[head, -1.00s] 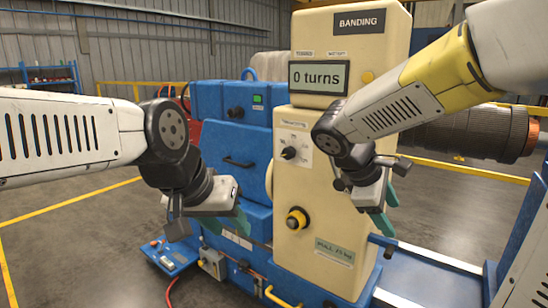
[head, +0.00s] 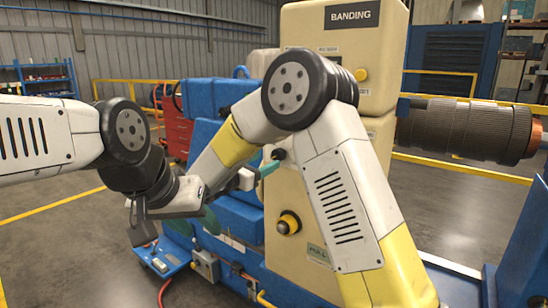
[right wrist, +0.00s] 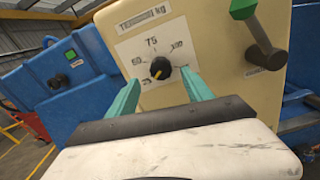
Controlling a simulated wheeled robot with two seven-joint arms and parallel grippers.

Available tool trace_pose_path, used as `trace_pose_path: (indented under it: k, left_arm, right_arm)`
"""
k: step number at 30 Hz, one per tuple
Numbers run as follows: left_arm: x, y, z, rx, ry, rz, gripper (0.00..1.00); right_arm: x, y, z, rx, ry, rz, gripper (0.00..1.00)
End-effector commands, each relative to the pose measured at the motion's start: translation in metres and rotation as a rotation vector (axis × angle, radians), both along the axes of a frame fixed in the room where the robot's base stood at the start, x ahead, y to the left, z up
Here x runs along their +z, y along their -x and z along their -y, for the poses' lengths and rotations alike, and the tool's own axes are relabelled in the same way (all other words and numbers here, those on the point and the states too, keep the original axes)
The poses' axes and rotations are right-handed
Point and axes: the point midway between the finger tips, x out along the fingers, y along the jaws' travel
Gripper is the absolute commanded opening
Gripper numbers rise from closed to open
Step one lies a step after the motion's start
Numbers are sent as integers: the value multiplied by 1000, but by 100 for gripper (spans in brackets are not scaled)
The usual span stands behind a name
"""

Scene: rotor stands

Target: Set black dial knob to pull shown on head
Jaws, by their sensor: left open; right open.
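The black dial knob (right wrist: 160,68) sits on a white dial plate (right wrist: 138,50) on the cream machine head; 75 is at the top of the plate. A yellow mark shows low on the knob; its exact setting is unclear. My right gripper (right wrist: 162,75) is open, its teal fingers reaching up on either side of the knob; contact cannot be told. In the head view, the knob (head: 278,154) shows small beside my right gripper (head: 268,169). The pull placard (head: 318,254) is partly hidden by my right arm; its number is covered. My left gripper (head: 208,220) is open and empty, left of the machine.
A yellow-and-black button (head: 289,223) is below the dial. A lever with a green grip (right wrist: 243,8) sticks out right of the dial in the right wrist view. A blue cabinet (right wrist: 62,80) stands to the left. My right arm hides the turns display.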

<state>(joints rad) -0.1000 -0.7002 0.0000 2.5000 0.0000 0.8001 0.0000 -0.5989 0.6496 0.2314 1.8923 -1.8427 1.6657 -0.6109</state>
Motion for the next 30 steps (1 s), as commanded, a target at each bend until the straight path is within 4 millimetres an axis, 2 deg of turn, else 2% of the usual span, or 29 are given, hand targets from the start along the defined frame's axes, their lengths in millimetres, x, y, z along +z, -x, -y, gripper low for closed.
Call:
trace_pose_path:
  k: [3, 9, 21, 30]
  left_arm:
    - [0, 0, 0, 0, 0, 0, 43]
    - [0, 0, 0, 0, 0, 0, 43]
    - [0, 0, 0, 0, 0, 0, 43]
    - [0, 0, 0, 0, 0, 0, 43]
  right_arm:
    - [0, -17, 14, -5, -1, 0, 59]
    - [0, -38, 29, -3, -2, -1, 59]
    - [0, -45, 33, -1, -2, -1, 57]
    - [0, -45, 33, -1, -3, -1, 0]
